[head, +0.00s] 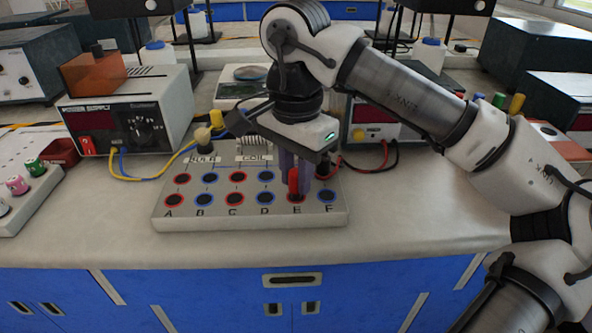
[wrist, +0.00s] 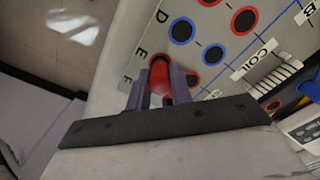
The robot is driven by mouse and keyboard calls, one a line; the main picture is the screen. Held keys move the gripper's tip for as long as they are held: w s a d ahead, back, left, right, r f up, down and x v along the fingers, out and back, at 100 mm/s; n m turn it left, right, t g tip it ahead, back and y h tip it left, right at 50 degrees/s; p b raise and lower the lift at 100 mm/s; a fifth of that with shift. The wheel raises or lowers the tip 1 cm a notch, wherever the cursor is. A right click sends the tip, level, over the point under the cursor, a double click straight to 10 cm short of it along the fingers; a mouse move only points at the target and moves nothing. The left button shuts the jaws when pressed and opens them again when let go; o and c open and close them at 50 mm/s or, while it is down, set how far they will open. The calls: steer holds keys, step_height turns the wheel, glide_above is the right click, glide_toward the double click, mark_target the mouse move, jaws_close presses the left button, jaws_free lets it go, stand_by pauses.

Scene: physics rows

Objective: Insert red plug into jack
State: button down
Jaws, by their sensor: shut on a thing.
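The red plug (head: 294,182) stands upright over the front-row jack marked E (head: 297,198) on the grey jack board (head: 365,226). Its lower end meets the jack's outline in the head view; I cannot tell how deep it sits, if at all. My gripper (head: 296,172) points down with its purple fingers shut on the plug. A red-ringed jack (wrist: 192,79) shows just right of the fingers.
Two rows of red- and blue-ringed jacks cover the board. A power supply (head: 130,112) with yellow and blue leads stands behind left. A board with pink and green posts (head: 25,190) lies at far left. The bench front right of the board is clear (head: 430,210).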

steer(key=shift+f+b, duration=0.5)
steer(key=shift+f, duration=0.2)
stand_by(0.3)
steer(key=c, duration=0.8)
jaws_free()
steer(key=shift+o, duration=0.2)
steer(key=shift+r, duration=0.15)
steer(key=shift+r+p, duration=2.65)
steer(key=shift+r, duration=0.55)
